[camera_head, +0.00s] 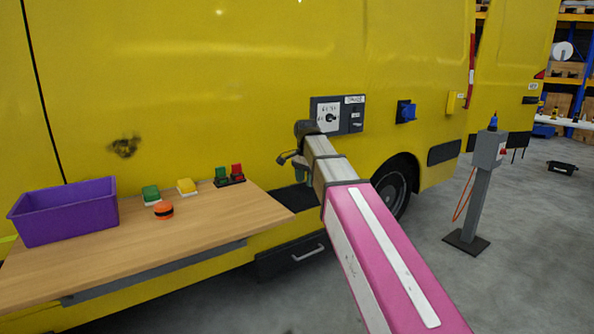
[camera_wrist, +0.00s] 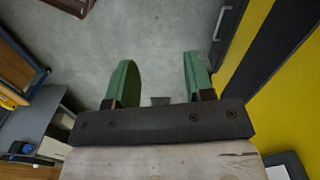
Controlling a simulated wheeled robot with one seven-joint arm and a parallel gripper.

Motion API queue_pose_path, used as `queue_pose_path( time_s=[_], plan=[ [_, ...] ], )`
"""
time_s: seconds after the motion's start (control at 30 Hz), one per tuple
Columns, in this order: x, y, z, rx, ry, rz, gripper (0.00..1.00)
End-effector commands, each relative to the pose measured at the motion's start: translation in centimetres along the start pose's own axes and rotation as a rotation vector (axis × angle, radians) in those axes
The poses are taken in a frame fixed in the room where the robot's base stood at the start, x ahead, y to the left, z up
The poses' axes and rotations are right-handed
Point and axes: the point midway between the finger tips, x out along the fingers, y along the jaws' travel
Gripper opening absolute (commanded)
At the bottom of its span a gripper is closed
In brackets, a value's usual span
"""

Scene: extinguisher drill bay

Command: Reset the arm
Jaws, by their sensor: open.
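My gripper (camera_wrist: 157,82) shows in the wrist view with its two green fingers apart and nothing between them but grey floor beyond. In the head view my pink and metal arm stretches out from the lower right towards the yellow van (camera_head: 180,80). Its far end is just below a grey panel with a dial (camera_head: 328,117) on the van's side, right of the wooden shelf. The fingertips are mostly hidden there behind my own arm. I cannot tell how far the arm is from the van.
The wooden shelf (camera_head: 130,250) holds a purple bin (camera_head: 66,212), an orange and black round thing (camera_head: 163,210), green (camera_head: 151,194) and yellow (camera_head: 187,187) blocks, and a red and green pair (camera_head: 229,174). A grey post (camera_head: 480,190) stands right; floor around it is open.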

Motion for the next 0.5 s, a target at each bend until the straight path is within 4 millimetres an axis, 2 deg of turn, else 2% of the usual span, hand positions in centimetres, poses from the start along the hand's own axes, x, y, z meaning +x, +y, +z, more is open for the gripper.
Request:
queue_pose_path(
  time_s=[0.27,0.5],
  plan=[
    [9.7,4.6,-1.3,-0.173,-0.003,0.004,0.48],
    [18.2,9.5,-1.9,-0.351,-0.003,0.003,0.48]
  ],
)
